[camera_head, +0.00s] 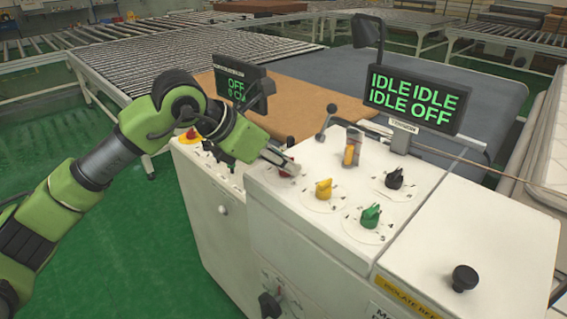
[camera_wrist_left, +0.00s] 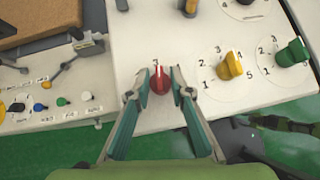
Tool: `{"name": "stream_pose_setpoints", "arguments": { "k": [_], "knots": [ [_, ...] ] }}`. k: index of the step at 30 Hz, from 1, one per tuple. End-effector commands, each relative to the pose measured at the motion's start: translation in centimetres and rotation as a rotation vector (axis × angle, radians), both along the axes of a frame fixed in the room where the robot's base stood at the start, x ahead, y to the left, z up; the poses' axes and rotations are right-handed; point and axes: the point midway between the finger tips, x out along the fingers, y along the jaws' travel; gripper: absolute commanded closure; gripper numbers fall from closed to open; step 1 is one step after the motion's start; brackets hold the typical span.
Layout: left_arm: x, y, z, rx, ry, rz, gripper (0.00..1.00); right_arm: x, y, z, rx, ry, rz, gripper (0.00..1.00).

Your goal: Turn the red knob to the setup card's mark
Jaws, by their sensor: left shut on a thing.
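The red knob (camera_wrist_left: 160,81) sits on the white panel between the fingertips of my left gripper (camera_wrist_left: 160,90) in the left wrist view. The fingers are shut on it, one on each side. In the head view the red knob (camera_head: 290,167) shows at the panel's left, partly covered by my left gripper (camera_head: 278,160). A "3" shows just above the knob in the wrist view; its other dial marks are hidden by the fingers. I cannot make out a setup card. My right gripper is not in view.
A yellow knob (camera_head: 324,189), a green knob (camera_head: 370,216) and a black knob (camera_head: 394,178) stand close by on the panel. A clear holder with a yellow item (camera_head: 352,148) stands behind. A display (camera_head: 411,100) reads "IDLE IDLE IDLE OFF".

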Motion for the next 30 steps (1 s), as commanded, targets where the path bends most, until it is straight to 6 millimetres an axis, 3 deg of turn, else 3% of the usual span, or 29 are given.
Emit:
{"name": "stream_pose_setpoints", "arguments": {
  "k": [18,30],
  "knots": [
    [0.5,0.1,0.4,-0.006,0.002,-0.544,1.0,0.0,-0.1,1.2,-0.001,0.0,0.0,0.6],
    [0.6,0.1,0.3,-0.003,-0.002,-0.759,1.0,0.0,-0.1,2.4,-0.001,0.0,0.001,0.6]
  ]
}}
